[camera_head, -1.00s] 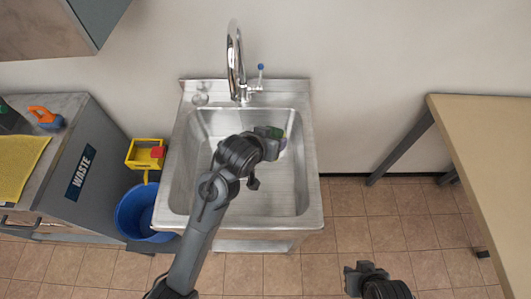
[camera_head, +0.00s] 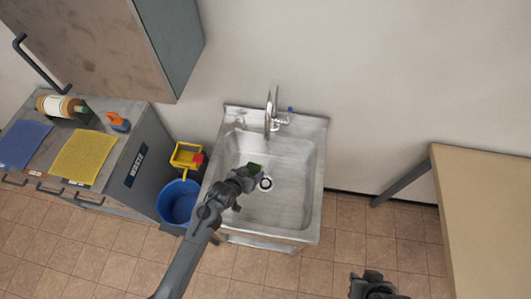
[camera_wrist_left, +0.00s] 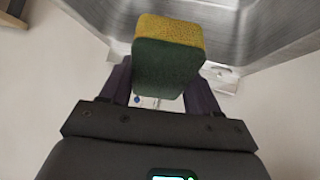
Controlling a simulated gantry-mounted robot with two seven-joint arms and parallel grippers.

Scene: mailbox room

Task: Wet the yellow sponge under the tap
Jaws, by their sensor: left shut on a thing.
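The sponge (camera_wrist_left: 170,30) has a yellow layer and a dark green layer. In the left wrist view it sits between the fingers of my left gripper (camera_wrist_left: 162,84), which is shut on it. In the head view the sponge shows as a small dark green patch (camera_head: 256,168), with my left gripper (camera_head: 247,176) over the left-middle part of the steel sink (camera_head: 292,205). The chrome tap (camera_head: 270,110) stands at the sink's back, behind the sponge; no water shows. My right gripper (camera_head: 371,278) is at the bottom, away from the sink; its fingers are unclear.
The drain (camera_head: 266,184) is just right of the sponge. A blue bucket (camera_head: 178,202) and a yellow wringer (camera_head: 187,155) stand left of the sink. A counter with a yellow cloth (camera_head: 84,158) is farther left, under a wall cabinet (camera_head: 178,60). A table (camera_head: 490,200) stands at right.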

